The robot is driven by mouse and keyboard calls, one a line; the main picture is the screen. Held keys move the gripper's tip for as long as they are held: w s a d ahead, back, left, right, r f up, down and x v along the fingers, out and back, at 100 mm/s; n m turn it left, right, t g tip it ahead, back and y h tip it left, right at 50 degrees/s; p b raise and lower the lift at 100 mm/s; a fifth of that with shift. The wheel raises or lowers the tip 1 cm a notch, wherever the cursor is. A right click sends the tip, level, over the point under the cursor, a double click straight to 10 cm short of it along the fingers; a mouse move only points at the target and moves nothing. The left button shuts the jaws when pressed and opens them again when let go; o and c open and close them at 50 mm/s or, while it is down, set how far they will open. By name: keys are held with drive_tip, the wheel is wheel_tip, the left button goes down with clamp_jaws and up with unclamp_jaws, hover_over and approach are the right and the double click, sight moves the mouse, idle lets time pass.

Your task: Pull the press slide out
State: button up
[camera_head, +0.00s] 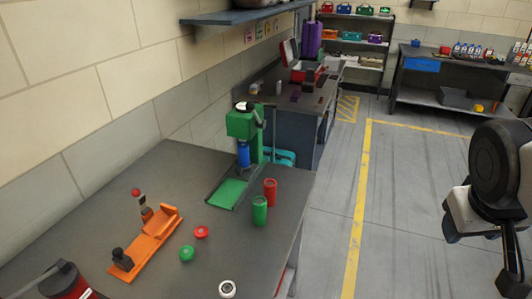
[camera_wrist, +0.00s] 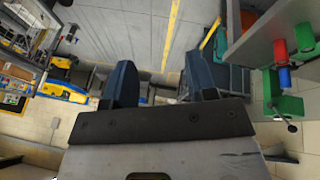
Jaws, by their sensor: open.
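The green press (camera_head: 243,122) stands upright on the grey workbench, with a blue ram (camera_head: 243,155) above its base. The press slide (camera_head: 230,191) is the flat green tray at the base, with dark side edges, reaching forward from under the ram. The press also shows tilted at the right edge of the wrist view (camera_wrist: 289,107). My gripper (camera_wrist: 160,88) is open and empty in the wrist view, with two dark fingers apart over the floor. It is away from the press and touches nothing. Its fingers are not clear in the head view.
A red cylinder (camera_head: 270,191) and green cylinder (camera_head: 260,211) stand right of the slide. An orange fixture (camera_head: 147,240), red cap (camera_head: 201,232), green cap (camera_head: 187,254) and white round part (camera_head: 228,289) are on the bench (camera_head: 130,180). Open floor lies right of it.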

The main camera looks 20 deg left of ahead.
drive_tip(key=w+a+f+n+t+h, duration=0.1)
drive_tip(key=w+a+f+n+h, duration=0.1)
drive_tip(key=w+a+n, duration=0.65)
drive_tip(key=w+a+f+n+t+h, duration=0.15)
drive_tip(key=w+a+n, duration=0.35)
drive_tip(key=w, duration=0.6)
drive_tip(key=n+t+y, duration=0.5)
drive_tip(key=n+t, duration=0.2)
drive_tip(key=n, duration=1.2)
approach(238, 169)
drive_tip(key=shift+x, duration=0.9)
drive_tip(key=shift+r, duration=0.1)
drive_tip(key=shift+w, duration=0.15)
drive_tip(key=shift+x, duration=3.8)
